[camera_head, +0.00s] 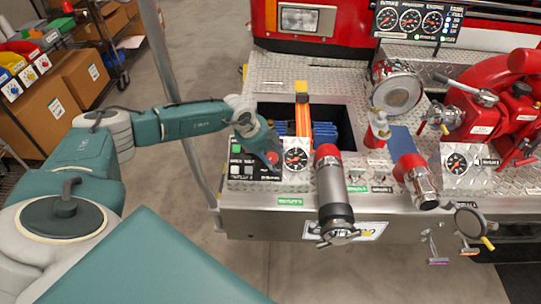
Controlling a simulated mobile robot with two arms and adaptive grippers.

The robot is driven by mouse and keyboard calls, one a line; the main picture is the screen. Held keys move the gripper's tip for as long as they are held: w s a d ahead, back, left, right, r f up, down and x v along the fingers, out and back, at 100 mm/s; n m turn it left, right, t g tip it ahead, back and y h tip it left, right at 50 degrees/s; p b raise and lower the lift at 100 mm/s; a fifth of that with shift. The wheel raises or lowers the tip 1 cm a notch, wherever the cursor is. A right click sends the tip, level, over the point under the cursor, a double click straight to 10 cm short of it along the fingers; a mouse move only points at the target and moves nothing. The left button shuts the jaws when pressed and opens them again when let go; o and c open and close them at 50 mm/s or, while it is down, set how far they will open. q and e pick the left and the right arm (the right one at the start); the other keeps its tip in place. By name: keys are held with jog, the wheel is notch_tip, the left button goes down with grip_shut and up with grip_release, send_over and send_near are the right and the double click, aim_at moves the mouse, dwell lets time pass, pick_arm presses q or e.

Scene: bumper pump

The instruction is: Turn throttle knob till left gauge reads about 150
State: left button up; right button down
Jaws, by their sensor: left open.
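A small control panel (241,170) with green and grey buttons sits on the bumper's front left. A red knob (272,158) shows at its right side, right by the tip of my left gripper (269,152). The gripper is open and points down at the panel, covering part of it. I cannot tell whether its fingers touch the knob. The left gauge (295,158), round and black-faced, is just right of the knob. Its needle is too small to read. A second gauge (457,163) is farther right. My right gripper is not in view.
A silver pipe with a red collar (334,195) juts forward just right of the left gauge. An open bin (324,118) lies behind the panel. Red pump valves (495,112) crowd the right. A grey pole stands left of the bumper. The floor in front is clear.

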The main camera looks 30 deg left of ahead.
pick_arm(q)
jog(key=shift+c, duration=0.3)
jog(key=c, duration=1)
